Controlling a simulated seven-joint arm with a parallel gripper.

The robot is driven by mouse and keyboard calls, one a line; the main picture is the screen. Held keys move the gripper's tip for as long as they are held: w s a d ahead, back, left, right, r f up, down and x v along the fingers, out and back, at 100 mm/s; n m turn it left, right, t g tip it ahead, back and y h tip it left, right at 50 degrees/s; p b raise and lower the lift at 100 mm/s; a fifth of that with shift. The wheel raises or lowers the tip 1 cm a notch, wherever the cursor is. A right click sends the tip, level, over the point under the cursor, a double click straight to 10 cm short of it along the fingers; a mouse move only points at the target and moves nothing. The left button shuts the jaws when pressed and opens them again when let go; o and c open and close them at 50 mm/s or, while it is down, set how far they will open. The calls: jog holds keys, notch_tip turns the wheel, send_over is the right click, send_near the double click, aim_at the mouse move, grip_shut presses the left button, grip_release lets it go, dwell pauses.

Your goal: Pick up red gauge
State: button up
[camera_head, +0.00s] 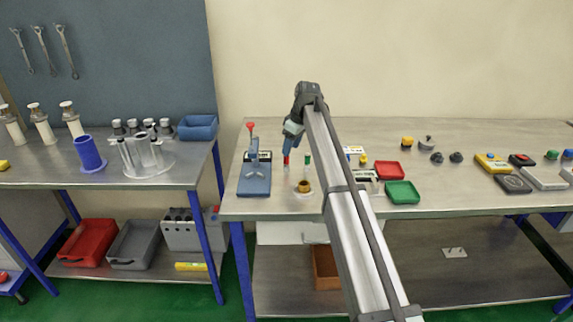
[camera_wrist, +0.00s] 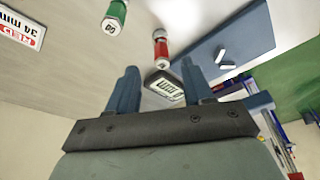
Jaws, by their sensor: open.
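The red gauge (camera_wrist: 161,46), a small red cylinder with a pale end, stands on the bench in the wrist view, just past my fingertips. It also shows in the head view (camera_head: 286,160), below my gripper. My gripper (camera_wrist: 158,78) is open, and nothing is clamped between its fingers. A dark-edged piece with a pale marked face (camera_wrist: 165,86) shows in the gap between the fingers; I cannot tell whether it belongs to the gauge. A green gauge (camera_wrist: 115,15) stands to the left of the red one, and it shows in the head view (camera_head: 307,160).
A blue press-like device (camera_head: 254,180) with a red knob stands left of the gauges. A brass-coloured cup (camera_head: 304,187) sits in front. Red (camera_head: 388,170) and green (camera_head: 402,193) trays lie right of my arm. The bench (camera_head: 450,195) has bare room towards its front right.

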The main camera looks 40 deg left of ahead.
aim_at(286, 163)
jog(key=shift+a+x, duration=0.15)
jog(key=shift+x, duration=1.15)
jog(key=shift+a+x, duration=0.1)
jog(key=shift+x, duration=1.2)
jog(key=shift+s, duration=0.15)
grip_shut()
